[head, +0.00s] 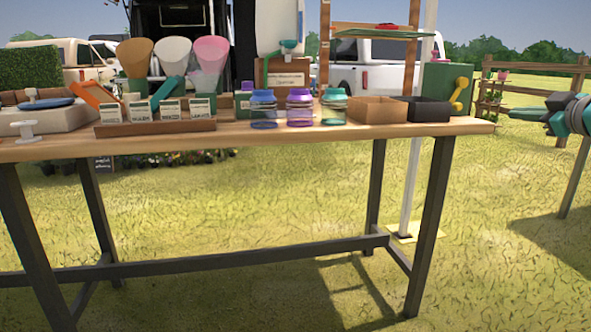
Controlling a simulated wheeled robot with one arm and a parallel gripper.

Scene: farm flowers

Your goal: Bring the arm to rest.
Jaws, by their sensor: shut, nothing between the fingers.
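My gripper (553,116), dark grey and teal, shows at the right edge of the head view. It points left and is shut with nothing held. The rest of my arm is cut off by the picture's edge. In the picture, the gripper is to the right of the wooden table (300,139) and apart from it.
Open grass (490,250) lies in front.

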